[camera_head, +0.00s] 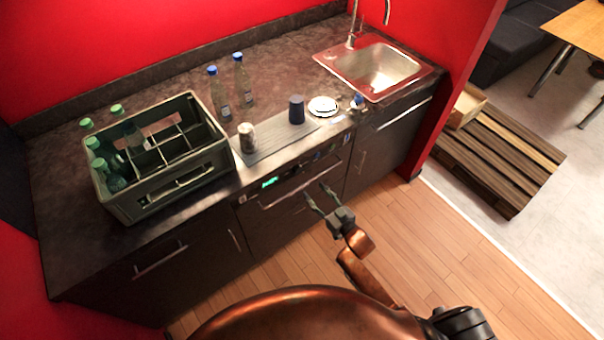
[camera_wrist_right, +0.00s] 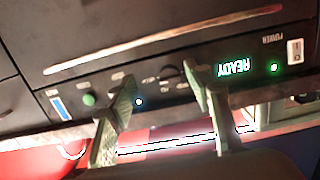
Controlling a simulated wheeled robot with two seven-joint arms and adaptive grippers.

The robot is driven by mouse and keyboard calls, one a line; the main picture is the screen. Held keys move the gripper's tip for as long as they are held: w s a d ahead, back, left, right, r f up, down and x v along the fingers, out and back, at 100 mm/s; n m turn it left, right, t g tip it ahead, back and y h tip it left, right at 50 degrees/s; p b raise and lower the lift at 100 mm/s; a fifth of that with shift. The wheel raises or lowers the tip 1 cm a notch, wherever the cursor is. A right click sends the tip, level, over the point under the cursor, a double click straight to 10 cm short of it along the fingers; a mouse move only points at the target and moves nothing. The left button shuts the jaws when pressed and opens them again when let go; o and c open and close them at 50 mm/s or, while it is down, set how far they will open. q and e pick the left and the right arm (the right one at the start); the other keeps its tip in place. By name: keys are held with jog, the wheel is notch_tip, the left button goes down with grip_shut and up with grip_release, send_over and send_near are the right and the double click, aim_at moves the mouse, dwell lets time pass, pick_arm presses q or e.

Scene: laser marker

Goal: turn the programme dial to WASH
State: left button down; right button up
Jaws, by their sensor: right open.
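The programme dial (camera_wrist_right: 171,72) is a small dark round knob on the black front panel in the right wrist view, which shows the panel upside down. Its pointer setting and labels are too small to read. My right gripper (camera_wrist_right: 160,76) is open, its two grey-green fingers apart, with the dial between the fingertips in that view. Contact cannot be seen. In the head view my right gripper (camera_head: 316,190) is in front of the machine, below the control panel (camera_head: 300,168). My left gripper is not in view.
The panel has a lit READY display (camera_wrist_right: 234,67), a POWER switch (camera_wrist_right: 295,51), a green button (camera_wrist_right: 89,99) and a small white light (camera_wrist_right: 139,102). A long handle (camera_head: 300,186) runs below the panel. A bottle crate (camera_head: 185,186), mug (camera_head: 297,109) and sink (camera_head: 373,65) are on the counter.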

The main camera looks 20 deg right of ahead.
aim_at(299, 171)
jog(key=shift+t+y, duration=0.3)
jog(key=w+a+r, duration=0.1)
jog(key=w, duration=0.1)
jog(key=w+a+r, duration=0.1)
jog(key=w, duration=0.2)
jog(key=w+a+r+b, duration=0.1)
jog(key=w, duration=0.2)
jog(key=shift+a+r, duration=0.1)
jog(key=shift+a, duration=0.15)
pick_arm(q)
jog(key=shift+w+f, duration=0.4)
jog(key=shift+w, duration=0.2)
pick_arm(e)
jog(key=shift+c, duration=0.4)
jog(key=c, duration=1.1)
jog(key=shift+o, duration=0.2)
